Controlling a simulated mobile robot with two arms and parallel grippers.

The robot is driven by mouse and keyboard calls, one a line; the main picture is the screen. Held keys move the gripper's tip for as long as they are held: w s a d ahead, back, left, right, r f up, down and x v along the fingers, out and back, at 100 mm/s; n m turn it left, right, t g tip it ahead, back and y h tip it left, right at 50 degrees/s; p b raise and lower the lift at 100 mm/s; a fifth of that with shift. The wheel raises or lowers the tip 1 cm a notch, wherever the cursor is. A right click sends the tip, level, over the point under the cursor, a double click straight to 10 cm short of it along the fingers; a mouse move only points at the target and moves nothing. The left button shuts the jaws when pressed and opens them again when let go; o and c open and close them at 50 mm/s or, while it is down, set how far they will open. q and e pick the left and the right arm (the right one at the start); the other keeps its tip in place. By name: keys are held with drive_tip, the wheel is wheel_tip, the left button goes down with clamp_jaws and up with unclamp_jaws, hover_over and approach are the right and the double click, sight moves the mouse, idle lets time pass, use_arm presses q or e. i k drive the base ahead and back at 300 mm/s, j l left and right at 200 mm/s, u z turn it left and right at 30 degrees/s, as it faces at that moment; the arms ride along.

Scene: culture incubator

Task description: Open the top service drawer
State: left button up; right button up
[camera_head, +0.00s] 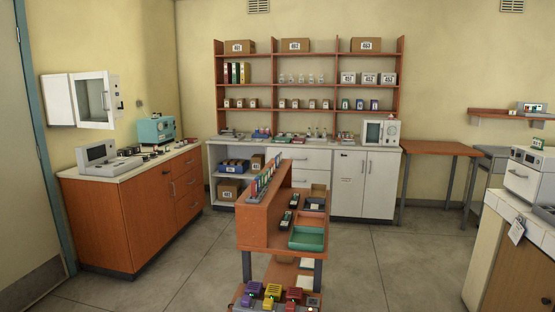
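No drawer in view bears a label I can read, so I cannot tell which is the service drawer. The orange-brown cabinet at the left has a stack of drawers; its top drawer (184,164) looks shut. The white back counter also has drawers; its top drawer (312,159) looks shut. Neither of my grippers shows in this view.
A low orange shelf unit (262,226) with a green tray (307,239) stands in the middle. A counter with a white device (524,180) is at the right. A wooden table (440,148) stands at the back right. Grey floor (400,262) is clear between them.

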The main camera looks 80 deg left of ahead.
sight(180, 164)
drive_tip(key=u, duration=3.4)
drive_tip(key=i+j+u, duration=0.2)
drive_tip(key=i+u, duration=0.2)
drive_tip(key=i, duration=0.2)
drive_tip(key=i+u, duration=0.4)
drive_tip(key=i, duration=0.25)
drive_tip(key=i+j, duration=0.1)
drive_tip(key=i, duration=0.45)
drive_tip(key=i+z, duration=0.15)
drive_tip(key=i, duration=0.35)
drive_tip(key=i+j, duration=0.2)
drive_tip(key=i, duration=0.3)
drive_tip(key=i+l+z, duration=0.25)
drive_tip(key=i+z, duration=0.15)
drive_tip(key=i+l+z, duration=0.1)
drive_tip(key=i+z, duration=0.65)
drive_tip(key=i+j+z, duration=0.2)
drive_tip(key=i+z, duration=0.15)
drive_tip(key=i, duration=2.1)
drive_tip(key=l, duration=0.1)
